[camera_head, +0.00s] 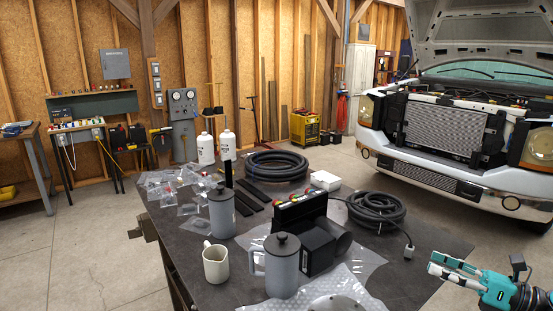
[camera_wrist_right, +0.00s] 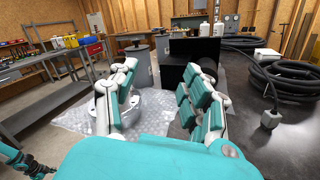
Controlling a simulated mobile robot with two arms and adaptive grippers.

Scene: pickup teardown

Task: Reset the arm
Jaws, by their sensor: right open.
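My right gripper (camera_head: 441,262) is at the lower right of the head view, beside the table's right edge. Its white and teal fingers are spread and hold nothing. In the right wrist view the two fingers (camera_wrist_right: 158,82) stand apart, with bubble wrap and table top visible between and beyond them. My left gripper is not seen in the head view. A teal and black arm part of mine shows at the lower left of the right wrist view.
The dark table (camera_head: 425,241) carries a black box (camera_head: 301,213), grey canisters (camera_head: 284,262), a cream mug (camera_head: 216,262), a coiled cable (camera_head: 377,208), a black hose coil (camera_head: 276,165) and bubble wrap (camera_head: 352,281). A pickup (camera_head: 455,135) with raised hood stands behind right. Floor between them is clear.

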